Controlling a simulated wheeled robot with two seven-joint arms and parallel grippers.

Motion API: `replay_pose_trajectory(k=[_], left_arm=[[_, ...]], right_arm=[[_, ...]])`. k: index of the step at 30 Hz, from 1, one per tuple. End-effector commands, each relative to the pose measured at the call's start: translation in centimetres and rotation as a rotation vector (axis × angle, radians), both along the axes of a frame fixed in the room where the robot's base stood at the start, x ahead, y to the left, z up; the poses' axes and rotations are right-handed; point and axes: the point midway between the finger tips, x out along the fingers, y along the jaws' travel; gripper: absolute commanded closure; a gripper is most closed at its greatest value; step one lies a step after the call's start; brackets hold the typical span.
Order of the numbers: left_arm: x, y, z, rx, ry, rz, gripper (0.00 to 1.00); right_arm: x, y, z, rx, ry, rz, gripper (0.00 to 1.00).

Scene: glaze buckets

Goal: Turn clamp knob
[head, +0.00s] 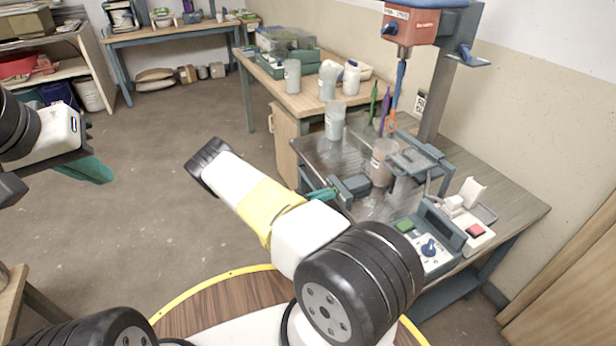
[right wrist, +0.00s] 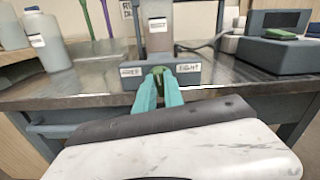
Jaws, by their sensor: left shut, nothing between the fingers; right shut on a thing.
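The clamp is a grey block (head: 352,185) on the front edge of the metal bench; in the right wrist view its front face (right wrist: 190,78) carries two labels, the right one reading TIGHT. A labelled translucent cup (head: 383,162) stands upright just behind the block. My left gripper (head: 100,172) is shut and empty, over the floor at the left.
An orange mixer head (head: 410,26) hangs above the bench with a blue shaft. A control box (head: 430,245) with a dial and a white device (head: 470,225) stand to the right.

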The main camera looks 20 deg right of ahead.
Motion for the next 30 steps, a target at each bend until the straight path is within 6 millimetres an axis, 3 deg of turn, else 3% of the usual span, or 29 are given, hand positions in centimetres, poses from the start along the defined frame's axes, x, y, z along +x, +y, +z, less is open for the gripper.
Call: replay_pose_trajectory(k=[18,30], left_arm=[[0.00,0.00,0.00,0.000,0.000,0.000,1.00],[0.00,0.00,0.00,0.000,0.000,0.000,1.00]], right_arm=[[0.24,0.10,-0.16,-0.042,0.572,0.002,1.00],[0.31,0.10,-0.24,-0.063,0.832,0.001,1.00]])
